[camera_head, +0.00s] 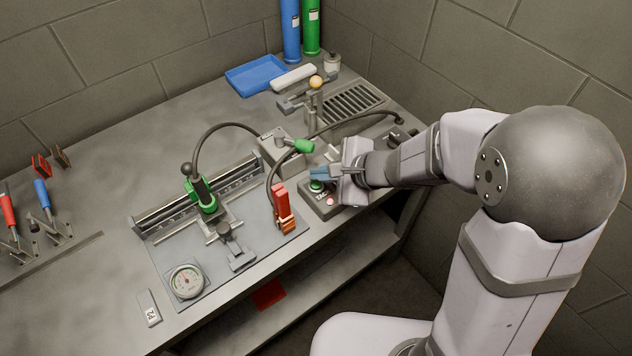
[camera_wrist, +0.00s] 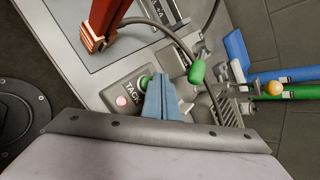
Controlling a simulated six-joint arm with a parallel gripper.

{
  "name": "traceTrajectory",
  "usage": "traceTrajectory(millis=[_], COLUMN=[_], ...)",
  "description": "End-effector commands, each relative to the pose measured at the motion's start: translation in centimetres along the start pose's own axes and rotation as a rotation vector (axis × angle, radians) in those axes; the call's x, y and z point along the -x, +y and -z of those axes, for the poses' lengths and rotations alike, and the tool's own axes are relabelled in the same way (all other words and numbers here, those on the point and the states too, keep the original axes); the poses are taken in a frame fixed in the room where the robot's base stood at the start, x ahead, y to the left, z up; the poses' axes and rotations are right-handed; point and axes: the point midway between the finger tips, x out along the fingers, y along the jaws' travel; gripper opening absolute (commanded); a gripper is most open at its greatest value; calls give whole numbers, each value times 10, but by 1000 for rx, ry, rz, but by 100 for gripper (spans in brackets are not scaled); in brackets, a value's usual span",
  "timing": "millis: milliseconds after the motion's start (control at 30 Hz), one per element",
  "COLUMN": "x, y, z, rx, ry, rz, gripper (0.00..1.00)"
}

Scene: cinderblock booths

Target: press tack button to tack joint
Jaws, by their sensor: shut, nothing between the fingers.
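The tack button (camera_head: 316,186) is a green round button on a small dark control box (camera_head: 324,208) near the table's right front. A pinkish-red light (camera_head: 330,202) and white lettering sit beside it. In the wrist view the green button (camera_wrist: 144,83) shows next to the label TACK (camera_wrist: 131,97). My gripper (camera_head: 318,173) has blue fingers, shut and empty, and its tips are right at the button. In the wrist view the gripper (camera_wrist: 160,78) partly covers the button's edge. I cannot tell whether the tips touch or press it. The fixture's green torch clamp (camera_head: 205,200) stands to the left.
A red-orange clamp (camera_head: 284,209) stands left of the control box. A green-tipped lever (camera_head: 304,146) and black cables are just behind. A gauge (camera_head: 186,281), a blue tray (camera_head: 254,74) and a slotted grate (camera_head: 352,102) lie on the table.

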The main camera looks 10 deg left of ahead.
Motion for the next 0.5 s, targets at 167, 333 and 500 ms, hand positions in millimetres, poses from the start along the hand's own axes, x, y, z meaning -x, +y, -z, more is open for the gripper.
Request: traceTrajectory(millis=[167,333,500], x=[0,-1,-4], y=[0,0,2], z=[0,0,3], rx=[0,0,0], ry=[0,0,0], rz=[0,0,0], gripper=[0,0,0])
